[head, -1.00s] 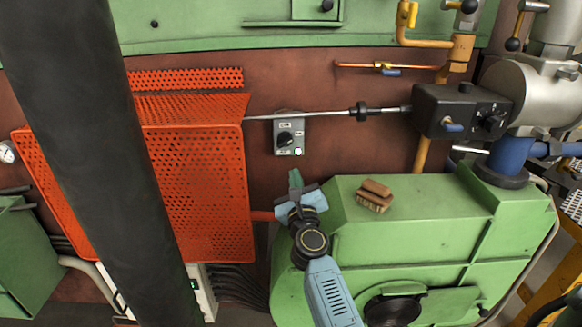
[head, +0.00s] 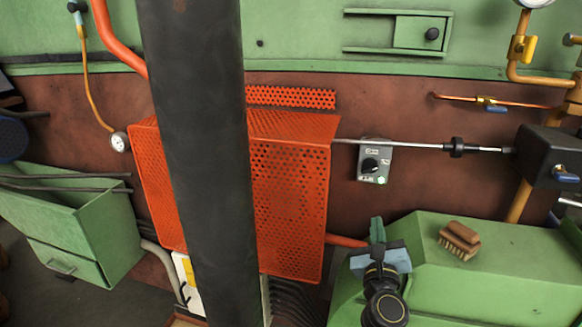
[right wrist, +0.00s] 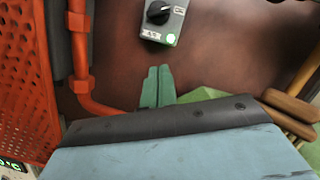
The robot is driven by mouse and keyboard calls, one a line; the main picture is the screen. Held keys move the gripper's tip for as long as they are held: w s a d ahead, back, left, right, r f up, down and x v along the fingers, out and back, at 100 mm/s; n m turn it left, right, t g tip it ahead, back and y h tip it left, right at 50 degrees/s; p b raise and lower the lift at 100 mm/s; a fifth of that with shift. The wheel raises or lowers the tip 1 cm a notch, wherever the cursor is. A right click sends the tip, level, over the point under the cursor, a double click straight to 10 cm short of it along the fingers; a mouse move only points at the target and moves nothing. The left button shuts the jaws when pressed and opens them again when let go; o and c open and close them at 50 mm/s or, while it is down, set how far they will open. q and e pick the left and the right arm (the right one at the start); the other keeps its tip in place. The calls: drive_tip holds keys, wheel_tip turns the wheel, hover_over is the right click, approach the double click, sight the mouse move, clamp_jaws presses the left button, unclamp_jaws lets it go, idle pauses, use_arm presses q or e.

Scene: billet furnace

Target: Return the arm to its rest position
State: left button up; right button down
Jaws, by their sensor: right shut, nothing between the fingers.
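My right gripper (head: 377,230) is at the lower right of the head view, beside the left end of the green machine housing (head: 500,262). Its green fingers are together with nothing between them, and they also show in the right wrist view (right wrist: 157,88). The grey switch box (head: 374,162) is beyond the fingertips, apart from them. It has a black knob and a lit green lamp, and it shows at the top of the right wrist view (right wrist: 163,20). My left gripper is not in view.
An orange perforated guard (head: 290,200) stands left of my right gripper, partly hidden by a dark column. A wooden brush (head: 460,238) lies on the green housing to the right. A metal rod (head: 410,146) runs across above the switch box. A green drawer cabinet (head: 80,225) is at the left.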

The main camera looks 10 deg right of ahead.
drive_tip(key=s+a+n+t+y, duration=0.1)
drive_tip(key=s+a+n+y, duration=0.2)
drive_tip(key=a+n+y, duration=0.9)
drive_tip(key=s+a+f+n+g+y, duration=0.15)
drive_tip(key=s+f+n+g, duration=0.25)
drive_tip(key=n, duration=0.4)
drive_tip(key=s+a+f+n+g+y, duration=0.1)
drive_tip(key=s+a+f+n+g, duration=0.2)
drive_tip(key=n, duration=0.5)
drive_tip(key=s+d+f+n+g+h, duration=0.3)
drive_tip(key=s+f+n+g, duration=0.2)
drive_tip(key=s, duration=0.5)
drive_tip(key=s+d+f+n+g+h, duration=0.3)
drive_tip(key=s+f+n+g, duration=0.1)
drive_tip(key=s, duration=0.6)
wheel_tip(320, 180, down, 28)
drive_tip(key=s+g+b, duration=0.2)
drive_tip(key=s, duration=0.1)
drive_tip(key=s+d+f, duration=0.3)
drive_tip(key=s+f, duration=1.1)
drive_tip(key=s, duration=0.1)
drive_tip(key=shift+d+f+n+g+b, duration=0.15)
drive_tip(key=shift+f+n+g+b, duration=0.15)
drive_tip(key=shift+g, duration=0.1)
